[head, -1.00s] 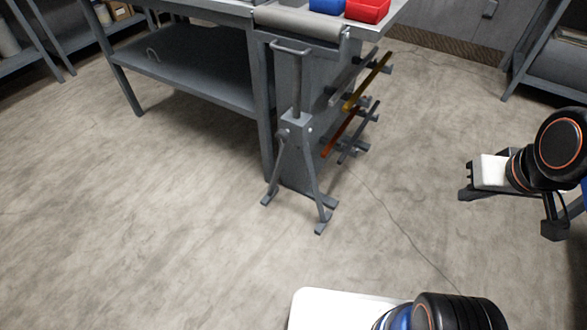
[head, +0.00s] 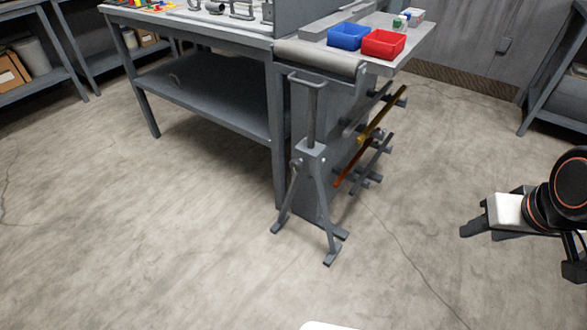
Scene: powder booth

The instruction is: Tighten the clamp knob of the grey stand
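The grey stand (head: 318,185) stands upright on the floor in front of the bench's right end. It has splayed legs, a square collar, and a post with a flat crossbar on top. A small round grey part, which looks like the clamp knob (head: 296,164), sticks out at the collar's left side. How tight it is cannot be told. My gripper (head: 474,217) is at the right, pointing left, well apart from the stand. It is white with dark fingers, and I see nothing held. Whether the fingers are open or shut is unclear.
The grey workbench (head: 205,22) stands behind the stand, with a roller (head: 320,56) at its end. A blue bin (head: 348,37) and a red bin (head: 383,44) sit on the bench's right side. Several bars hang on a rack (head: 370,178) close right of the stand. The front floor is clear.

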